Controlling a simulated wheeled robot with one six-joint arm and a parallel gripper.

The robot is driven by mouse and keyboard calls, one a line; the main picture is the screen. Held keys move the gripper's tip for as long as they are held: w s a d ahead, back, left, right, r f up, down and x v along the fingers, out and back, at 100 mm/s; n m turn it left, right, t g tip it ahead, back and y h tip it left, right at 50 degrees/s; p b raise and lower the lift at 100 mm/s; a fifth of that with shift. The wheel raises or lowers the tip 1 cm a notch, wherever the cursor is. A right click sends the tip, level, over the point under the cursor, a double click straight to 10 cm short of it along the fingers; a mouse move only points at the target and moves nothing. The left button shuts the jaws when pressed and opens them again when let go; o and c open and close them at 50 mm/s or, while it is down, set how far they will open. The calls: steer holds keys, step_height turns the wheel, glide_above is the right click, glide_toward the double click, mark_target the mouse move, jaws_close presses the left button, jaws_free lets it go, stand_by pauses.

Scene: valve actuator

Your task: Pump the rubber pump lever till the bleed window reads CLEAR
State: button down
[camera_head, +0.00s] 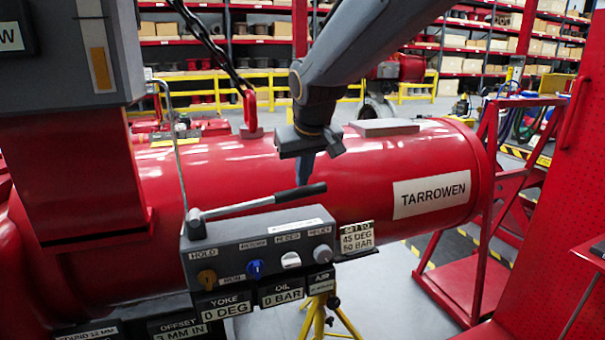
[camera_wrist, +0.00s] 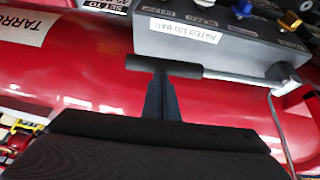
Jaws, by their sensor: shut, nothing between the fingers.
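The pump lever is a grey metal rod ending in a black rubber grip (camera_head: 300,193). It runs from a pivot (camera_head: 195,223) at the left of the grey pump box (camera_head: 250,236) and slopes slightly up to the right. In the wrist view the grip (camera_wrist: 150,66) lies across the ends of my fingers. My gripper (camera_head: 305,180) is shut and empty, pointing down with its tips at the grip. I cannot tell whether they touch it. A small plate (camera_head: 320,277) on the box's lower right seems to read AIR.
Brown, blue, white and grey knobs line the box front. Plates read YOKE 0 DEG (camera_head: 228,304), OIL 0 BAR (camera_head: 282,290) and SET TO 45 DEG 50 BAR (camera_head: 357,237). The large red cylinder (camera_head: 400,165) lies close behind the lever. A chain hangs left of my arm.

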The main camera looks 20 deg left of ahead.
mark_target(305, 189)
steer(key=shift+w+d+f+b, duration=0.15)
steer(key=shift+f+b, duration=0.15)
steer(key=shift+f, duration=0.5)
steer(key=shift+w+d+f+b, duration=0.1)
steer(key=shift+f+b, duration=0.2)
steer(key=shift+f, duration=0.45)
steer(key=shift+r, duration=0.1)
